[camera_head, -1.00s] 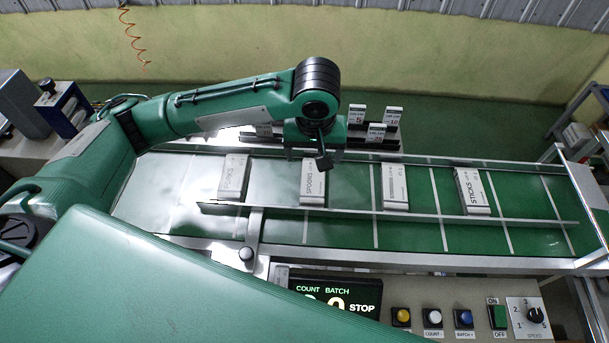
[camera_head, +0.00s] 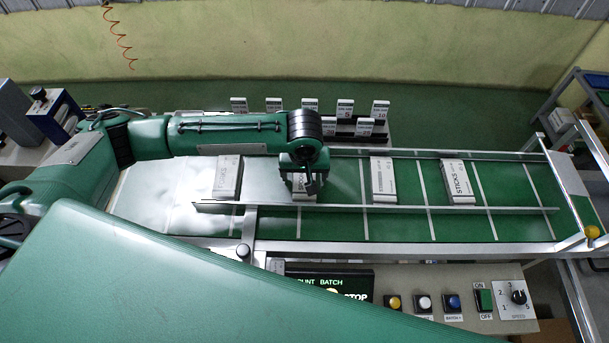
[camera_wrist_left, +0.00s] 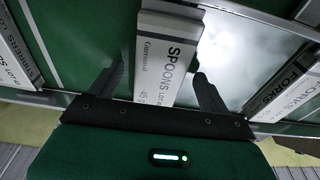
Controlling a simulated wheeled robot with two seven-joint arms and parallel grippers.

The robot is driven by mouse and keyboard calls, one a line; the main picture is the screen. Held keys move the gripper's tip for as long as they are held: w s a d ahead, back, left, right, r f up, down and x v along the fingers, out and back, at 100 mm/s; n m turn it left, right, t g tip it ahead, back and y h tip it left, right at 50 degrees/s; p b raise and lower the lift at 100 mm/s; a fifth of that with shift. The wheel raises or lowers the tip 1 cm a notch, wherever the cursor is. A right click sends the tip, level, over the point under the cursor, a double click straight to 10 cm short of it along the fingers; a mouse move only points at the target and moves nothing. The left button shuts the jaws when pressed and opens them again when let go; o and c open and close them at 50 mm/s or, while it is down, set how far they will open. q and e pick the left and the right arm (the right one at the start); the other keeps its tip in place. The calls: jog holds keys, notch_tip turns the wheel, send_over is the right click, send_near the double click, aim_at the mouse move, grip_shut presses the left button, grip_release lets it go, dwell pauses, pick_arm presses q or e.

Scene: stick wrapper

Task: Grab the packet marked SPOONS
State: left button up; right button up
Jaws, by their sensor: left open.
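The white packet marked SPOONS lies on the green conveyor belt. In the wrist view it (camera_wrist_left: 168,55) sits between the two dark fingers of my left gripper (camera_wrist_left: 160,72), its print facing up. In the head view my left gripper (camera_head: 305,185) is over this packet and hides most of it; only its near end (camera_head: 304,197) shows. The left gripper is open, with a finger on each side of the packet. I cannot tell whether the fingers touch it. My right gripper is not in view.
Other white packets lie on the belt: one to the left (camera_head: 228,177), one with unreadable print (camera_head: 384,180), and one marked STICKS (camera_head: 459,182). A metal rail (camera_head: 400,208) runs along their near ends. Several small boxes stand behind the belt. A control panel (camera_head: 460,303) is in front.

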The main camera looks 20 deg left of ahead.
pick_arm(q)
jog(key=c, duration=1.1)
jog(key=shift+r, duration=0.1)
